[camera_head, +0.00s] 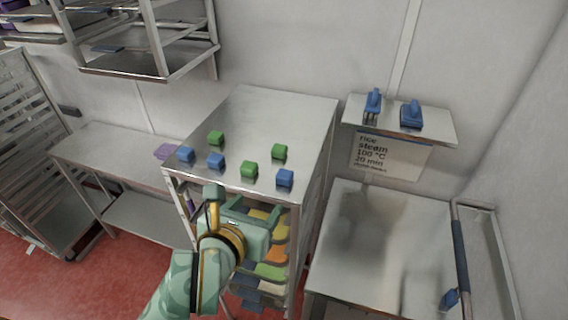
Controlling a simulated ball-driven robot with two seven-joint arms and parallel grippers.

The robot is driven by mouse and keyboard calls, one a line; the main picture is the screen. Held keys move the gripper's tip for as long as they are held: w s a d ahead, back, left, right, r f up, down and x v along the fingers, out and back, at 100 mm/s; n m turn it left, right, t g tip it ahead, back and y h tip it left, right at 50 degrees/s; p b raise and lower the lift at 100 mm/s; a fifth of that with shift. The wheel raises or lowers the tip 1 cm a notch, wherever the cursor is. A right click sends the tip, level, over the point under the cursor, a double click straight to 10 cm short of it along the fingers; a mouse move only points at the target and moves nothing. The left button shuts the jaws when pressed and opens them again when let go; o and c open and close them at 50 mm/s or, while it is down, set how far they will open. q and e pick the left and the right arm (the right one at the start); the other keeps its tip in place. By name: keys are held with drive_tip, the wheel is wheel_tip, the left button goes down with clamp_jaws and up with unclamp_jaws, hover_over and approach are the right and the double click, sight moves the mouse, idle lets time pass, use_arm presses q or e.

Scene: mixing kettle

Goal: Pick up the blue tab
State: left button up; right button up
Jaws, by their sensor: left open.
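Three small blue tabs stand on the steel cabinet top (258,112): one at the left (186,154), one beside it (216,161) and one at the front right corner (285,178). Three green tabs stand among them: at the back left (216,138), at the right (279,151) and near the front edge (249,170). My left gripper (243,200) is open and empty, in front of the cabinet's front edge and close to the front tabs. It appears to touch none of them. My right gripper is not in view.
Coloured trays (272,271) fill the cabinet below, partly hidden by my left arm. A wall shelf (440,127) with two blue-handled items hangs above a right-hand steel counter (375,235). A steel table (110,150) stands left. The cabinet top's back is clear.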

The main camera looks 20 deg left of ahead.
use_arm(q)
drive_tip(key=b, duration=0.7)
approach(282, 180)
drive_tip(key=p+x, duration=0.1)
drive_tip(key=x, duration=0.8)
drive_tip(key=shift+w+f+p, duration=0.2)
drive_tip(key=shift+w+p, duration=0.15)
drive_tip(key=c, duration=1.1)
